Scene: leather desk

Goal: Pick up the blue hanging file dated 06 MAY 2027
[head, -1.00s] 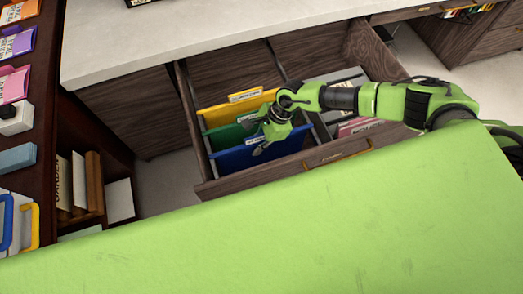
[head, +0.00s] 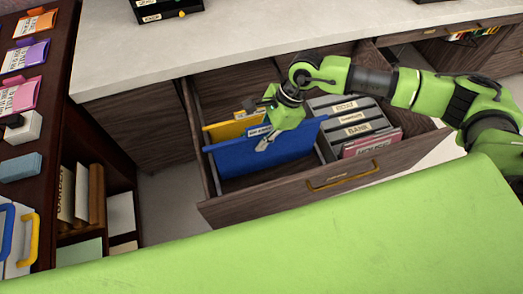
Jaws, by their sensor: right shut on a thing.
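The blue hanging file (head: 245,158) is in the open drawer's left section, with its front face toward me. My right gripper (head: 266,136) is shut on its top edge, beside a small white label (head: 257,131). The date on the label is too small to read. The file stands raised, its top edge tilted up to the right, and it hides most of what is behind it. A yellow hanging file (head: 222,131) shows behind it. The green file is hidden now. My left gripper is not in view.
The wooden drawer (head: 300,190) is pulled out, with grey and pink labelled folders (head: 350,118) in its right section. The pale desktop (head: 250,40) lies above, with a black tray (head: 165,10) on it. A dark shelf (head: 55,110) stands at the left.

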